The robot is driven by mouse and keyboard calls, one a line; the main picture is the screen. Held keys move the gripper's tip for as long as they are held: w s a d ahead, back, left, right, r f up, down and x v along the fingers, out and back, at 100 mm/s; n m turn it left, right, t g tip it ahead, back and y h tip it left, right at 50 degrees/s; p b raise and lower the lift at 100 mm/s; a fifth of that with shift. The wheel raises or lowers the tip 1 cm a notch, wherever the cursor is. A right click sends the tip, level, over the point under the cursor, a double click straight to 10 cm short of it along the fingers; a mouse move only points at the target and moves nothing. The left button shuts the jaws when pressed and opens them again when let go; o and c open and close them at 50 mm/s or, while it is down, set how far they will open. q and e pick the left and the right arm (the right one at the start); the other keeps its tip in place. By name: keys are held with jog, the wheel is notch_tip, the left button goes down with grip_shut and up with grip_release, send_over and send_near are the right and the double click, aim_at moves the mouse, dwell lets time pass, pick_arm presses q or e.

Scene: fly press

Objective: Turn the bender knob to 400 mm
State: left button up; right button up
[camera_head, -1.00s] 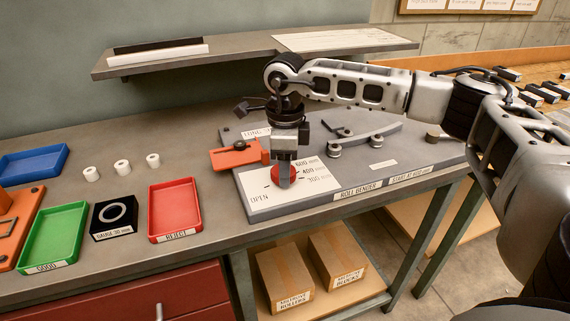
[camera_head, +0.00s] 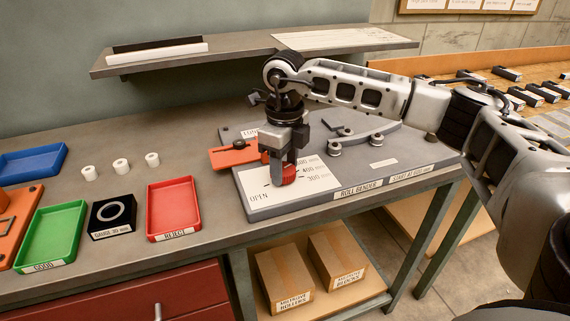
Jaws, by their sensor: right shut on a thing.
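The red bender knob (camera_head: 289,177) stands on a white dial plate (camera_head: 262,200) at the front left of the grey roll bender (camera_head: 350,183). The plate reads OPEN at lower left and 600, 400 and 300 mm at right. My right gripper (camera_head: 284,172) points down from above and is shut on the knob. Its fingers hide part of the knob, and I cannot tell which mark the knob points to. My left gripper is out of view.
An orange part (camera_head: 234,157) sits left of the gripper. A red REJECT tray (camera_head: 171,208), a black gauge block (camera_head: 112,216), a green GOOD tray (camera_head: 52,236) and white rollers (camera_head: 121,166) lie to the left. A shelf (camera_head: 240,52) runs behind.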

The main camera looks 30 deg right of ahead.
aim_at(285, 169)
jog(key=shift+r+m, duration=0.15)
jog(key=shift+m, duration=0.15)
jog(key=o, duration=1)
notch_tip(285, 169, up, 16)
dwell(0.6)
